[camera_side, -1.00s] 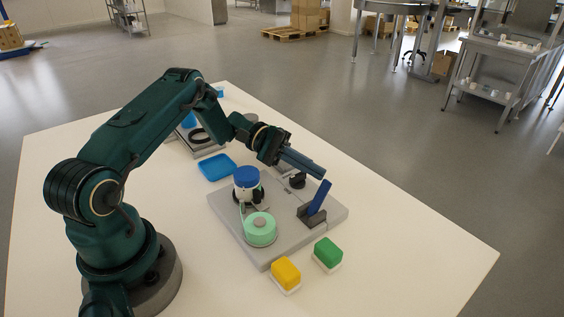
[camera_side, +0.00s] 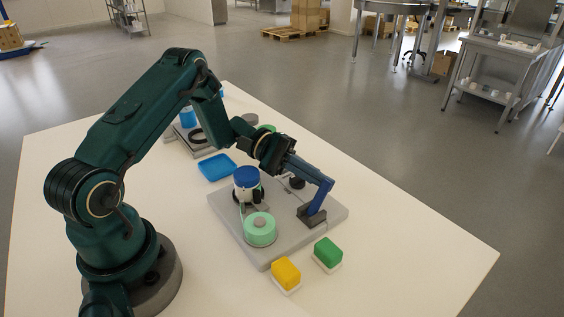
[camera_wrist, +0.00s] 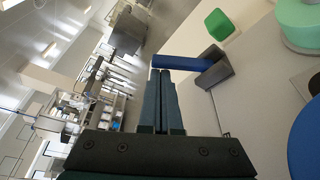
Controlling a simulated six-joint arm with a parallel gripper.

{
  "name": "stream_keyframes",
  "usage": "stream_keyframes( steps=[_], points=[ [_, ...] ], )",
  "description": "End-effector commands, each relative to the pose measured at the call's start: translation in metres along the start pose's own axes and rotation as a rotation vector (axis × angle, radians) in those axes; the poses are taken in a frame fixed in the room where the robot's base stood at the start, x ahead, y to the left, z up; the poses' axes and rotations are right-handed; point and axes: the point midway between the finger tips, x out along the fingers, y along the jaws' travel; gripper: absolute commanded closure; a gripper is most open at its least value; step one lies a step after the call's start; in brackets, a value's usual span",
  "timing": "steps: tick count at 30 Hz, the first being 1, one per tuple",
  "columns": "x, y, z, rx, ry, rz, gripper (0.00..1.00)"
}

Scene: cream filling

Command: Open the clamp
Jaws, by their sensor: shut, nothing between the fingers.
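The clamp has a blue lever (camera_side: 321,197) standing up, slightly tilted, from a dark grey base (camera_side: 312,216) on the right part of the grey plate. My gripper (camera_side: 328,181) is shut and empty, with its fingertips at the upper end of the lever. In the wrist view my closed fingers (camera_wrist: 160,82) point at the blue lever (camera_wrist: 182,62), which lies across just beyond their tips; I cannot tell if they touch. The clamp's grey base (camera_wrist: 215,68) is to the right there.
The grey plate (camera_side: 258,262) also carries a mint-green round piece (camera_side: 260,232) and a white container with a blue cap (camera_side: 246,176). A yellow block (camera_side: 286,272) and a green block (camera_side: 328,252) lie in front. A blue tray (camera_side: 216,167) is behind. The table's right side is clear.

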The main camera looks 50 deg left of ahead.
Motion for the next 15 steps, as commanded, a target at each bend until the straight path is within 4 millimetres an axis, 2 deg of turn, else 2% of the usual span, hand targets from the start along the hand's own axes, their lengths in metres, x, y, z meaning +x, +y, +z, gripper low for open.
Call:
stream_keyframes(
  steps=[15],
  points=[
    [-0.0027,0.0012,0.0073,0.0,0.0,0.001,1.0]
  ],
)
